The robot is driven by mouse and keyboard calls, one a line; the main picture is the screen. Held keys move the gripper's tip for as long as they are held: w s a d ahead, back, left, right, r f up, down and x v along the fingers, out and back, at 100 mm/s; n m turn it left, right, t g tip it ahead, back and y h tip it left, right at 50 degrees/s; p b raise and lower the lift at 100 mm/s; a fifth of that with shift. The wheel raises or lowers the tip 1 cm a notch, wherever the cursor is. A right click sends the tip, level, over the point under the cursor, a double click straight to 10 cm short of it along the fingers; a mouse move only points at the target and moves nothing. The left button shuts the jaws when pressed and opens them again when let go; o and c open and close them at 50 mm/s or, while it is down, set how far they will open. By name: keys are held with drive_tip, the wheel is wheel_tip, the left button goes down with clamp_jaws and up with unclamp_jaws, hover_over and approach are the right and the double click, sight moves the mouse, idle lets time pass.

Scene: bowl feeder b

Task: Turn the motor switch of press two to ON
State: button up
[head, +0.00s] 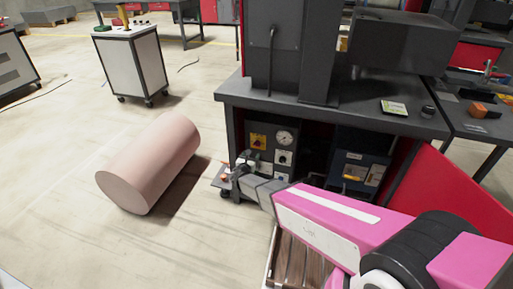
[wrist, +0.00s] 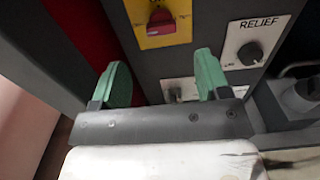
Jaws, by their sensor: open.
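A grey control panel under the press table carries a yellow plate with a red rotary switch (head: 258,142). The red switch also shows at the top of the wrist view (wrist: 162,21), beyond my fingertips. No motor or ON label is readable, and the switch's setting cannot be told. My gripper (head: 243,161) is at the panel, low and left in the head view. In the wrist view my gripper (wrist: 163,72) has its two green fingers spread, with nothing held. A pale plate with a small control (wrist: 176,93) sits between the fingers, partly hidden.
A knob marked RELIEF (wrist: 251,53) is right of the fingers. A round gauge (head: 285,138) is on the panel. A blue box (head: 356,168) stands right. The table (head: 360,116) overhangs the panel. A pinkish cylinder (head: 150,163) lies on the floor at left.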

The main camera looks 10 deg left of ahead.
sight(256, 145)
drive_tip(key=w, duration=0.8)
drive_tip(key=shift+w+d, duration=0.1)
drive_tip(key=shift+d, duration=0.25)
drive_tip(key=c, duration=0.9)
